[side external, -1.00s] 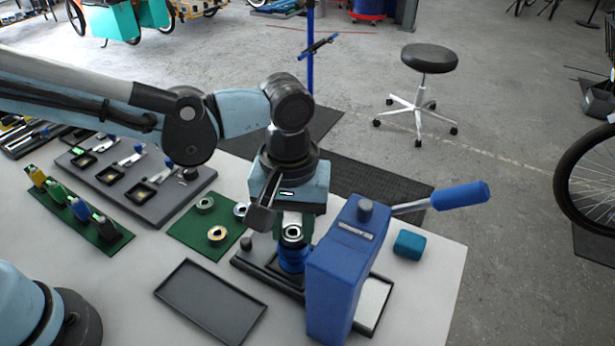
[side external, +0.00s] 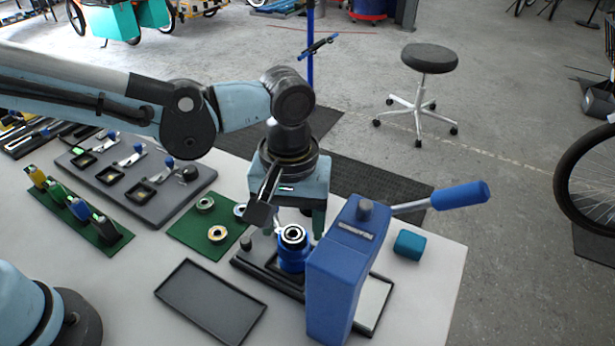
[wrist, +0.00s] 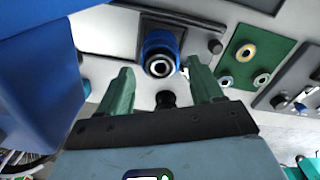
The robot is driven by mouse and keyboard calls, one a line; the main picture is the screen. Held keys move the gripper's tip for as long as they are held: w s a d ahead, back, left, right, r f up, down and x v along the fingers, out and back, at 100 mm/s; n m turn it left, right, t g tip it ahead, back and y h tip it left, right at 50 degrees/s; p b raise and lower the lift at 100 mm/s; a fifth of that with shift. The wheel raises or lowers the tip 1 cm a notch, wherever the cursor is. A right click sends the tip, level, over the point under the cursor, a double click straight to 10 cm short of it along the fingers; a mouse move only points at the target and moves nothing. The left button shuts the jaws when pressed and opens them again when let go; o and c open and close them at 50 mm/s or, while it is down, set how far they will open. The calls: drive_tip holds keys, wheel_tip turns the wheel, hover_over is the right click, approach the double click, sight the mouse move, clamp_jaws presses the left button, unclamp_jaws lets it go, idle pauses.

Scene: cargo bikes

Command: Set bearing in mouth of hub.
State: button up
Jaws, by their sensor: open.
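The blue hub (side external: 291,260) stands upright on the dark base beside the blue press. The bearing (side external: 293,234), a pale metal ring with a dark centre, sits at the hub's mouth and looks level; how deep it sits I cannot tell. In the wrist view the hub (wrist: 160,43) and the bearing (wrist: 160,67) show ahead, between the fingers. My gripper (side external: 299,222) is open and empty, behind and above the hub, apart from the bearing. Its two green fingers (wrist: 160,75) are spread wide in the wrist view.
The blue press (side external: 340,265) with its lever (side external: 440,202) stands close to the right of the hub. A green mat (side external: 190,237) with several rings lies left. An empty dark tray (side external: 210,302) lies in front. A teal block (side external: 409,244) is at right.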

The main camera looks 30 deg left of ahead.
wheel_tip(320, 180, up, 11)
drive_tip(key=s+a+f+m+t, duration=0.1)
drive_tip(key=a+f+m+t, duration=0.1)
drive_tip(key=a, duration=1)
drive_tip(key=s+a+f+m+t, duration=0.1)
drive_tip(key=a+f+t, duration=0.3)
drive_tip(key=a, duration=0.8)
drive_tip(key=shift+f+m+t, duration=0.3)
drive_tip(key=shift+m+t, duration=0.3)
drive_tip(key=shift+m, duration=0.1)
